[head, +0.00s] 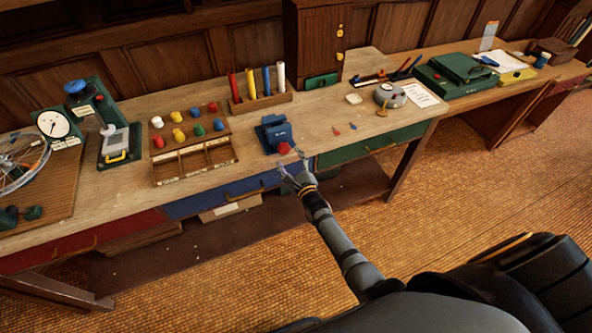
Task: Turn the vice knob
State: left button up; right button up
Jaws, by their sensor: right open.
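A small blue vice (275,131) stands near the front edge of the workbench, in the middle of the head view. Its red knob (284,148) is on the side facing me. My right gripper (292,164) is open and empty just in front of and below the knob in the picture. One finger reaches up close to the right of the knob; I cannot tell if it touches. My left gripper is not in view.
A wooden compartment tray (195,176) and a rack of coloured pegs (188,125) stand left of the vice. A holder with coloured tubes (261,102) is behind it.

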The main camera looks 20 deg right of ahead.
jog(key=s, duration=0.7)
jog(key=shift+s+d, duration=0.15)
jog(key=shift+s, duration=0.2)
jog(key=s+d+f+n+g, duration=0.1)
jog(key=s+f+n+g, duration=0.3)
jog(key=f, duration=0.5)
jog(key=s+d+f+n+g, duration=0.1)
jog(key=s+f+n+g, duration=0.1)
jog(key=s+f+n, duration=0.45)
jog(key=s+d+f+n+g, duration=0.1)
jog(key=s+f+n+g, duration=0.15)
jog(key=s+f, duration=0.6)
jog(key=s+d+f+n+g, duration=0.1)
jog(key=s+f+n+g, duration=0.1)
jog(key=s+f+n, duration=0.3)
jog(key=s+d+f+n+g+h+b, duration=0.1)
jog(key=s+f+n, duration=0.4)
jog(key=s, duration=0.7)
jog(key=s+d+f+n+g, duration=0.2)
jog(key=s+f+n+g, duration=0.3)
jog(key=s, duration=0.4)
jog(key=shift+d+f+n+b, duration=0.3)
jog(key=shift+d+f, duration=0.05)
jog(key=shift+f, duration=0.45)
